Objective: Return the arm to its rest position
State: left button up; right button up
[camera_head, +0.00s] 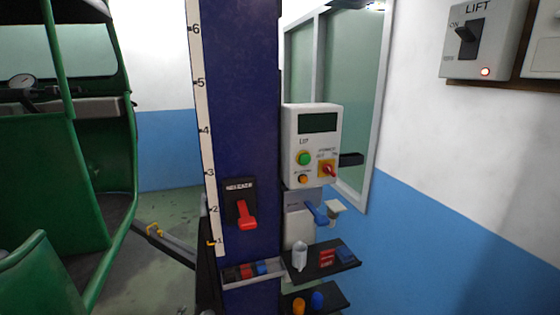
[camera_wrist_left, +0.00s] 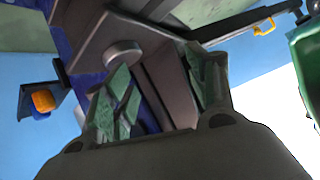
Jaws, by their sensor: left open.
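My left gripper (camera_wrist_left: 158,72) shows only in the left wrist view. Its two fingers with greenish inner pads are apart, and I see nothing held between them. Beyond the fingers is the underside of a dark bracket with a round grey disc (camera_wrist_left: 123,53); I cannot tell whether a finger touches it. Neither of my arms shows in the head view, and my right gripper is in neither view. The blue lift post (camera_head: 243,90) stands in the middle, with a red release lever (camera_head: 246,215). The lift control box (camera_head: 312,148) is right of it.
The green rickshaw (camera_head: 85,185) stands at left; its edge shows in the wrist view (camera_wrist_left: 307,65). A lift arm (camera_head: 170,246) with a yellow piece reaches from the post. Small shelves (camera_head: 338,270) hold items. A LIFT switch (camera_head: 476,40) with a lit red lamp is on the right wall.

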pick_arm(q)
jog(key=s+d+f+g, duration=0.2)
jog(key=s+f+g, duration=0.1)
jog(key=s+f, duration=0.9)
jog(key=s+d+f+g, duration=0.2)
jog(key=s+f, duration=0.8)
jog(key=s, duration=0.4)
jog(key=s+d+f+g, duration=0.1)
jog(key=s+f, duration=0.2)
jog(key=s, duration=0.8)
jog(key=s+d+f+g, duration=0.2)
jog(key=s+f, duration=0.2)
jog(key=s, duration=0.7)
jog(key=s+d+f+g, duration=0.2)
jog(key=s+f, duration=0.1)
jog(key=s, duration=0.8)
jog(key=shift+s+f+h, duration=0.15)
jog(key=shift+s+h, duration=0.25)
